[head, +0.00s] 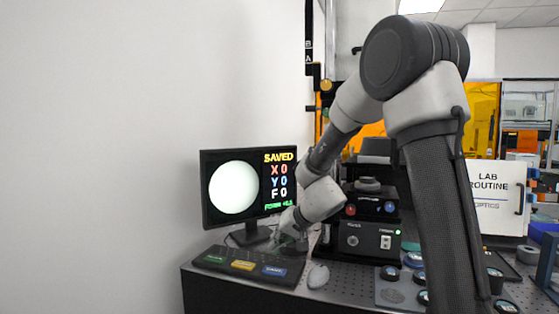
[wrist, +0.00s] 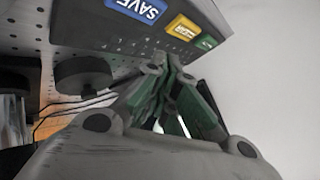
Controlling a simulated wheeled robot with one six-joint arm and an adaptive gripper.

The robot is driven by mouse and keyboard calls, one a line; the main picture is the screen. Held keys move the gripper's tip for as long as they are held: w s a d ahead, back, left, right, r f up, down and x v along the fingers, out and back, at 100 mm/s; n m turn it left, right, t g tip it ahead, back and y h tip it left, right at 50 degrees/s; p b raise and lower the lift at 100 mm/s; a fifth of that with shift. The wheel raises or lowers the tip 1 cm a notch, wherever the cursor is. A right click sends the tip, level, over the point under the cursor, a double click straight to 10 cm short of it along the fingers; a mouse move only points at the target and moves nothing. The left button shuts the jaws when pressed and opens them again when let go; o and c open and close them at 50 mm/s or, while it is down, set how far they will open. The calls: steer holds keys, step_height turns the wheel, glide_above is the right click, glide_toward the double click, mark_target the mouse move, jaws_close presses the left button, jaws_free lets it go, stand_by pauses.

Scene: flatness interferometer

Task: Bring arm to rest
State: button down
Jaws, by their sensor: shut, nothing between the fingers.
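My gripper (wrist: 170,122) is shut and empty. In the wrist view its fingers come together below the near edge of the control panel. In the head view my arm reaches forward and down, bent at the elbow, with the gripper (head: 284,240) just above or beside the panel's right end. The dark control panel (head: 225,256) carries a green, a yellow and a blue button. The blue button (wrist: 136,9) reads SAVE in the wrist view. I cannot tell whether the fingers touch the panel. The monitor (head: 205,200) shows a white disc and the word SAVED.
A white mouse (head: 318,276) lies right of the panel on the perforated bench (head: 345,289). The interferometer's control box (head: 365,240) stands behind my arm. A tray (head: 388,296) with round optics is at right. A white wall (head: 100,150) closes off the left.

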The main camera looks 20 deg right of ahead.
stand_by(0.3)
steer(key=shift+s+a+m, duration=0.25)
steer(key=shift+m, duration=0.05)
steer(key=s+f+g, duration=0.1)
steer(key=s, duration=0.1)
steer(key=s+g, duration=0.1)
steer(key=s, duration=0.1)
steer(key=s+f+g, duration=0.1)
steer(key=s, duration=0.1)
steer(key=shift+d+f+y, duration=0.1)
steer(key=shift+f+y, duration=0.25)
steer(key=shift+y, duration=0.05)
steer(key=s+d+r+n+h, duration=0.1)
steer(key=s+d+r, duration=0.2)
steer(key=s, duration=0.6)
steer(key=s+d+r+n+h, duration=0.1)
steer(key=s+d+r, duration=0.3)
steer(key=s, duration=0.5)
steer(key=s+d+r+n+h, duration=0.1)
steer(key=s+d+r+h, duration=0.2)
steer(key=s+d, duration=0.4)
steer(key=shift+s+d+r+n+g, duration=0.15)
steer(key=shift+s+r+n+g, duration=0.2)
steer(key=shift+s+r, duration=0.8)
steer(key=shift+s+f, duration=0.35)
steer(key=shift+f, duration=0.05)
